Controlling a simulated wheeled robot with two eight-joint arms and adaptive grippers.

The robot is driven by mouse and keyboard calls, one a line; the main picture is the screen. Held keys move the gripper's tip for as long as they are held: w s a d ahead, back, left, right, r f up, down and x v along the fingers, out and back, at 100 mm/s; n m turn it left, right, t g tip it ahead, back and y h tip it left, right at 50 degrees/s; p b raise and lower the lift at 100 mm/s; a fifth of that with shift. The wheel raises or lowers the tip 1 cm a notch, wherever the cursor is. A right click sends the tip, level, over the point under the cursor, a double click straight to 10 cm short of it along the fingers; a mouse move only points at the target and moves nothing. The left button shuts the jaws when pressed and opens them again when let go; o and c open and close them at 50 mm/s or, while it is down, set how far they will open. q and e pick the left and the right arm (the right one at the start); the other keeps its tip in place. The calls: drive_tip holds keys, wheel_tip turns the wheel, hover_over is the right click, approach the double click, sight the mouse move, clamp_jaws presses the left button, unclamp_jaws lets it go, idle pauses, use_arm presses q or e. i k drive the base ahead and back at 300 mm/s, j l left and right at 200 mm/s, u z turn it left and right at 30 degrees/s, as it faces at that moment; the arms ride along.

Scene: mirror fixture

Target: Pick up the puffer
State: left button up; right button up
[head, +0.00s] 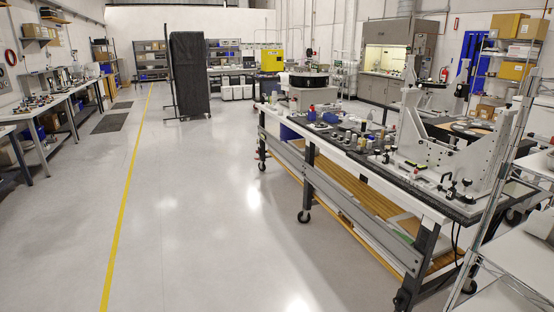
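Neither of my grippers is in view. The workbench (345,165) on casters stands at the right, its dark top carrying several small items. Among them are a row of small bottles and containers (358,140), a small blue item (330,117) and black clamp-like parts (458,190). They are too small in this view to tell which, if any, is the puffer. A large white fixture (455,150) with upright plates stands on the bench's right part and hides what lies behind it.
Open floor (200,220) with a yellow line (128,200) lies left of the bench. A wire shelf rack (500,190) stands close at the right edge. Side benches (45,105) with tools line the left wall.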

sight(369, 119)
drive_tip(key=i, duration=2.6)
drive_tip(key=i+z, duration=0.2)
drive_tip(key=i, duration=0.25)
drive_tip(key=i+j+z, duration=0.15)
drive_tip(key=i, duration=0.35)
drive_tip(key=i+j+z, duration=0.2)
drive_tip(key=i, duration=0.25)
drive_tip(key=i+j+z, duration=0.7)
drive_tip(key=i+z, duration=0.15)
drive_tip(key=z, duration=1.3)
drive_tip(key=l+z, duration=0.4)
drive_tip(key=i+l+z, duration=0.1)
drive_tip(key=l+z, duration=0.3)
drive_tip(key=i+l+z, duration=0.15)
drive_tip(key=l+z, duration=0.2)
drive_tip(key=i+l+z, duration=0.2)
drive_tip(key=l+z, duration=0.2)
drive_tip(key=i+l+z, duration=0.95)
drive_tip(key=i+z, duration=0.5)
drive_tip(key=i+u, duration=0.1)
drive_tip(key=i, duration=1)
drive_tip(key=i+l+u, duration=0.1)
drive_tip(key=i, duration=1)
